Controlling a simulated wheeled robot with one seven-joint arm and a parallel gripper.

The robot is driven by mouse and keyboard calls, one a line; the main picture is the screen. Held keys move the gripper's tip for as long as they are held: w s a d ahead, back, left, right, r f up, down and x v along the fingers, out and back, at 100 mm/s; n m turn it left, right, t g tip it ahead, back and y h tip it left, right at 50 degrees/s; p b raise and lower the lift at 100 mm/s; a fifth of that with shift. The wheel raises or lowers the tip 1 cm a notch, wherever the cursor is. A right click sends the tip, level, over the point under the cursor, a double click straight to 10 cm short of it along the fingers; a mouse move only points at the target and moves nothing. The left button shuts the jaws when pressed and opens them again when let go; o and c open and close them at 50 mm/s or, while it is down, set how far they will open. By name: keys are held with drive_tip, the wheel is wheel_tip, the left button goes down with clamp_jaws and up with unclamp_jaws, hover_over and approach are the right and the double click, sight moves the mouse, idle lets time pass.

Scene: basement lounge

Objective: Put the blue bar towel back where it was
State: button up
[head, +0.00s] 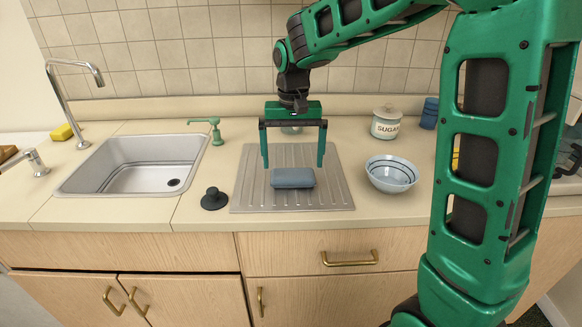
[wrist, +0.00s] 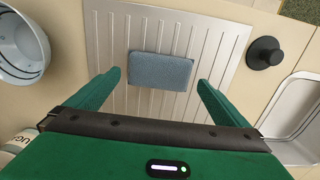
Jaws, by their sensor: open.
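The blue bar towel (head: 292,178) is a small folded blue-grey block. It lies on the ribbed grey drainboard mat (head: 250,196), near the middle of its front half. It also shows in the wrist view (wrist: 160,71), flat on the ribs. My gripper (head: 293,165) is open above the mat, fingers pointing down, one on each side of the towel's line. In the wrist view the fingertips (wrist: 160,78) stand left and right of the towel with gaps, and nothing is between them. The exact height of the fingers above the towel is hard to tell.
A sink (head: 130,165) lies left of the mat, with a black stopper (head: 213,199) between them. A striped bowl (head: 391,174) stands close on the right. Behind are a sugar jar (head: 386,123), a blue cup (head: 430,113) and a green soap dispenser (head: 214,130).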

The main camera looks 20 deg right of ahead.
sight(293, 174)
wheel_tip(293, 174, up, 8)
drive_tip(key=s+d+f+m, duration=0.2)
drive_tip(key=s+d+f, duration=0.1)
drive_tip(key=s+d, duration=1.1)
drive_tip(key=s+d+f, duration=0.1)
drive_tip(key=s+f, duration=0.2)
drive_tip(key=s, duration=0.5)
drive_tip(key=s+d+f, duration=0.2)
drive_tip(key=s+f, duration=0.1)
drive_tip(key=s, duration=0.6)
drive_tip(key=shift+d+f+m, duration=0.2)
drive_tip(key=shift+f+m, duration=0.15)
drive_tip(key=shift+m, duration=0.05)
drive_tip(key=shift+s, duration=0.1)
